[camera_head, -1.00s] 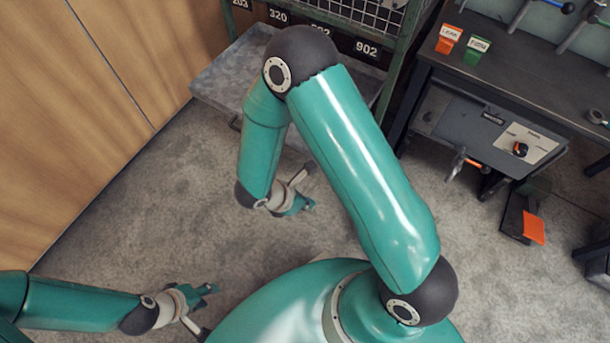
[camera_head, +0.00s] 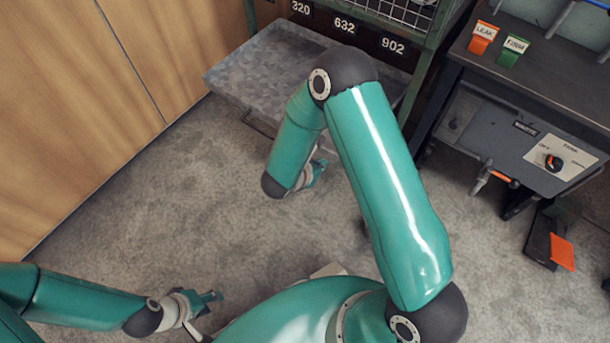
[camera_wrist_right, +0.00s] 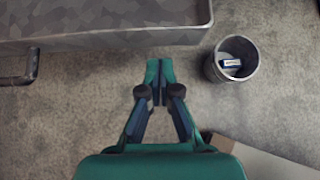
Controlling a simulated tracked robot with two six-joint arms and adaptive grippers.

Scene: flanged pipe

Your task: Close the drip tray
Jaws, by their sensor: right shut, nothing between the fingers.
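The drip tray (camera_head: 250,70) is a grey, mottled metal tray low under the green rack, sticking out at the front. A thin dark handle (camera_head: 262,125) hangs at its front edge. My right gripper (camera_head: 318,172) is low in front of the tray, partly hidden by my own forearm. In the right wrist view the gripper (camera_wrist_right: 159,72) is shut and empty, just short of the tray's front wall (camera_wrist_right: 110,40). The handle (camera_wrist_right: 20,78) is left of the fingers there, apart from them. My left gripper (camera_head: 212,297) is over the floor at lower left; its fingers are too small to judge.
A grey bin (camera_wrist_right: 232,60) with something inside stands right of my right gripper. A pale box (camera_wrist_right: 265,160) lies at lower right. A wooden wall (camera_head: 80,100) bounds the left. A workbench (camera_head: 520,90) and an orange pedal (camera_head: 561,252) are at right. Floor between is clear.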

